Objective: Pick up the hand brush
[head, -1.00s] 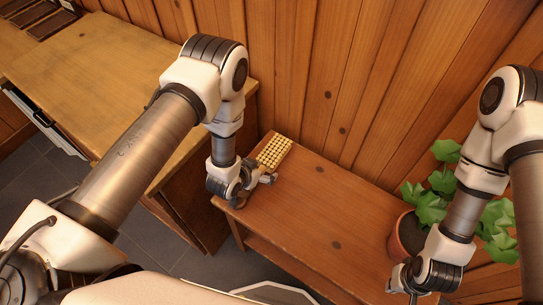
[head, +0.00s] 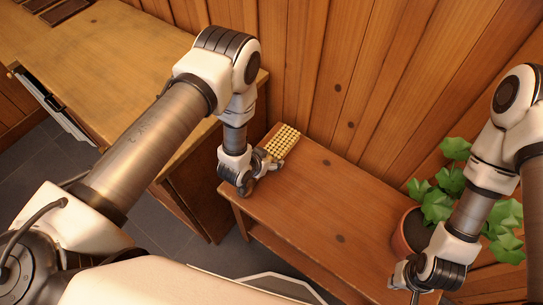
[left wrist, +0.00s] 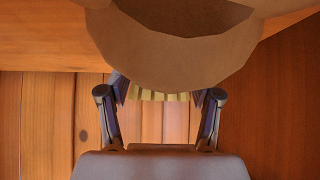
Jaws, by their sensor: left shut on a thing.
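The hand brush (head: 282,141) is at the back left end of the low wooden bench, its pale yellow bristle tufts facing up. My left gripper (head: 264,168) is at its near end and shut on it, hiding that part. I cannot tell whether the brush touches the bench. In the left wrist view, a strip of pale bristles (left wrist: 160,94) shows between the two fingers of my left gripper (left wrist: 160,98). A tan rounded shape fills the top there, and I cannot tell what it is. My right gripper (head: 412,290) hangs near the bench's right front, apart from the brush, its fingers too small to judge.
The bench (head: 310,205) is clear in its middle. A potted plant (head: 408,234) stands at its right end, close to my right arm. A wooden plank wall (head: 340,70) rises behind, and a higher wooden counter (head: 120,70) stands to the left.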

